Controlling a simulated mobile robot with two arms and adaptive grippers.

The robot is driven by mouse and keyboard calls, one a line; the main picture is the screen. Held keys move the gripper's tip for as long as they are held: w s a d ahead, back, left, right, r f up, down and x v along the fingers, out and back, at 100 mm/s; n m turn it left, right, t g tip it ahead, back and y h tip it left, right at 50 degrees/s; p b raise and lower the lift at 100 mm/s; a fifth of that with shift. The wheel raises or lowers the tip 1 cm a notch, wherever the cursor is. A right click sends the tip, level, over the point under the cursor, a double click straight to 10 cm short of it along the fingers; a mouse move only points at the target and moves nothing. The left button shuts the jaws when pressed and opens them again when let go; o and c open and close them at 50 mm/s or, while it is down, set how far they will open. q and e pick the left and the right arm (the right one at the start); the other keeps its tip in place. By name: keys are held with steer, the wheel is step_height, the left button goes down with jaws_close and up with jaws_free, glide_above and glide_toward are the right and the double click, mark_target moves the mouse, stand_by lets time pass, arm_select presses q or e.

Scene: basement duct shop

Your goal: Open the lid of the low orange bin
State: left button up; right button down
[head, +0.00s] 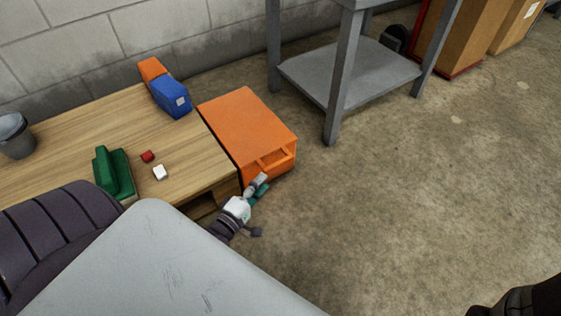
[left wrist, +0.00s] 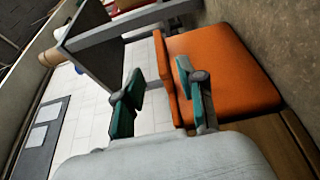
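The low orange bin (head: 243,122) stands on the floor at the right end of the wooden table. Its lid lies flat and closed on top, and a handle with an opening (head: 275,158) juts from the front. My left gripper (head: 261,185) is just in front of the handle, low at the bin's near end. In the left wrist view the bin (left wrist: 230,70) fills the upper right, and my left gripper (left wrist: 159,72) has its two green fingers apart, with the bin's front edge between them in the picture. I cannot tell whether they touch it.
The wooden table (head: 75,135) adjoins the bin and holds blue (head: 171,97), orange (head: 152,69) and green (head: 114,173) objects, small red and white blocks and a grey bucket (head: 14,136). A grey metal shelf (head: 350,72) stands behind right.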

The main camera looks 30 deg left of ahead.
mark_target(275, 168)
arm_select(q)
steer(key=w+b, duration=0.3)
steer(key=w, duration=0.5)
steer(key=shift+w+f+b, duration=0.1)
steer(key=shift+f+b, duration=0.1)
steer(key=shift+b, duration=0.15)
steer(key=shift+w+r, duration=0.1)
steer(key=shift+w, duration=0.55)
jaws_close()
